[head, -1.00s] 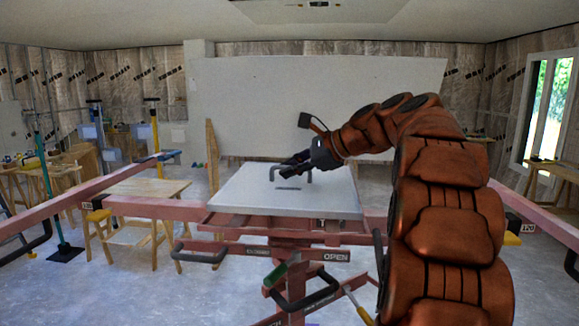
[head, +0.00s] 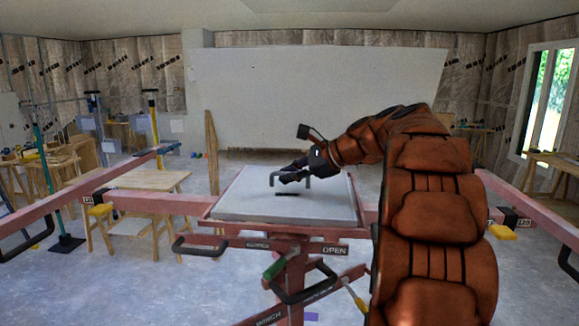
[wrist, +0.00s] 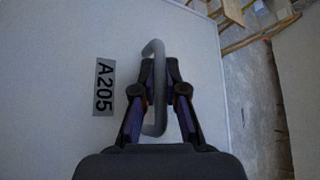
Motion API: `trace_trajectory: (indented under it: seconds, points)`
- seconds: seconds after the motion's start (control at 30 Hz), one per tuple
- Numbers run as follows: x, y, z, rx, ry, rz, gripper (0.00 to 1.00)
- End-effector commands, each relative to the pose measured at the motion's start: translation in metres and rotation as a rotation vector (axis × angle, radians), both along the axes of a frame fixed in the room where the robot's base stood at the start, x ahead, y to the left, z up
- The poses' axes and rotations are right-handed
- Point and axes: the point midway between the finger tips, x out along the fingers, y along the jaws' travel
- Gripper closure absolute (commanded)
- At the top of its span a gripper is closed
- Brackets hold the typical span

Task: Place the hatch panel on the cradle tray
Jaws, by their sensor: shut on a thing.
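The hatch panel (head: 305,207) is a flat pale grey plate, roughly level over the cradle tray of the red lift. The tray's thin reddish rim (head: 212,222) shows along the panel's edges. The panel appears down at the tray, but I cannot tell whether it fully rests there. My gripper (head: 286,175) is shut on the panel's grey bar handle. The tray's floor is hidden under the panel.
The lift's red arms (head: 155,206) reach out to both sides. Black handles (head: 198,247) and an "OPEN" label (head: 334,250) sit below the tray. A wooden workbench (head: 140,182) stands behind left. A large pale board (head: 320,100) stands at the back.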

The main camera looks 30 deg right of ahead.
Motion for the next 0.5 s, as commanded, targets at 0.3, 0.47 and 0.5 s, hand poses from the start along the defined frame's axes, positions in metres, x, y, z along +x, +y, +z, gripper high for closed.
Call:
trace_trajectory:
  seconds: [0.3,0.47,0.5]
  points:
    - [-0.0001,0.0002,-0.0004,0.002,-0.004,-0.001,1.0]
    - [-0.0003,0.0,-0.0019,0.001,0.0,-0.001,0.72]
    - [-0.0003,0.0,-0.002,0.001,0.0,0.0,0.68]
